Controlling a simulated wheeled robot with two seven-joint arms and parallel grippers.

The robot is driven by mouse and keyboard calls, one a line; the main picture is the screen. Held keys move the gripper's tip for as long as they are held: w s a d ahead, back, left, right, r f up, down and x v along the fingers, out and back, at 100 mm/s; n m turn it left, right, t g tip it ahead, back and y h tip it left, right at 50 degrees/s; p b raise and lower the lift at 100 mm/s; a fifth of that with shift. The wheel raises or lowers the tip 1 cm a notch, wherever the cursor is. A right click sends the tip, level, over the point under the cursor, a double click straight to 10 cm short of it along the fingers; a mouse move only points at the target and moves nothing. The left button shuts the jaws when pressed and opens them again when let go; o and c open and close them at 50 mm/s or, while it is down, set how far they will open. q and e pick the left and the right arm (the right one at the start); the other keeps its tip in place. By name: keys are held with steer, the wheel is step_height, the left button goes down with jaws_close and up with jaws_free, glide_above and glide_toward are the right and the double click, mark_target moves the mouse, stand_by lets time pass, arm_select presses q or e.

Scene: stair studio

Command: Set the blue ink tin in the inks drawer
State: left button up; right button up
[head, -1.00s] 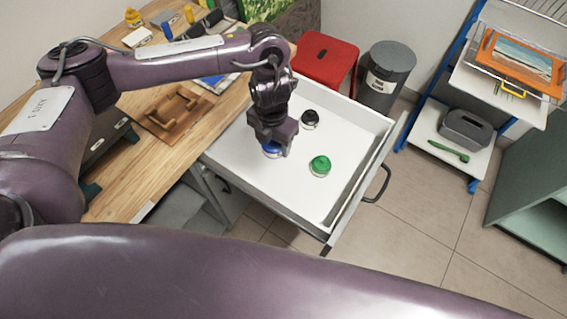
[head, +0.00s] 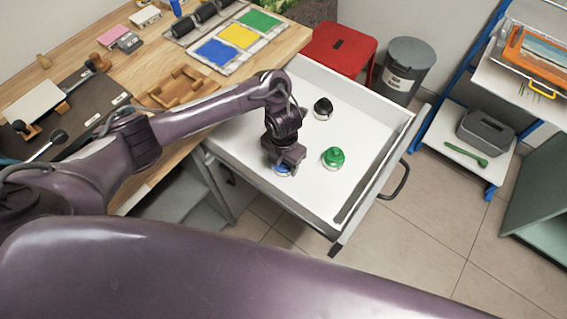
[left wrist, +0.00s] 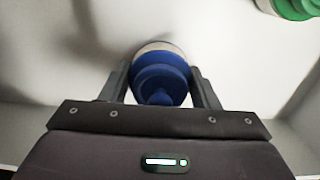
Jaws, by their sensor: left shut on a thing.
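The blue ink tin (left wrist: 160,78) sits between the two fingers of my left gripper (left wrist: 162,88) in the left wrist view. In the head view the left gripper (head: 284,164) is low inside the open white drawer (head: 312,199), shut on the blue tin (head: 282,170), which is mostly hidden under it. I cannot tell whether the tin touches the drawer floor. A black-topped tin (head: 323,109) and a green-topped tin (head: 333,158) stand in the same drawer. The green one also shows in the left wrist view (left wrist: 292,8). My right gripper is not in view.
The wooden worktop (head: 165,55) on the left holds ink slabs (head: 238,36), rollers and a wooden tray (head: 178,88). A red stool (head: 339,45) and grey bin (head: 404,70) stand behind the drawer. A blue-framed rack (head: 470,140) is at right. Floor is clear in front.

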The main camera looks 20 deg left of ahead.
arm_select(q)
steer(key=o, duration=0.8)
steer(key=shift+f, duration=0.1)
steer(key=o, duration=0.4)
steer(key=shift+o, duration=0.2)
step_height(320, 180, up, 11)
steer(key=p, duration=0.5)
steer(key=shift+p, duration=0.35)
steer(key=shift+r, duration=0.7)
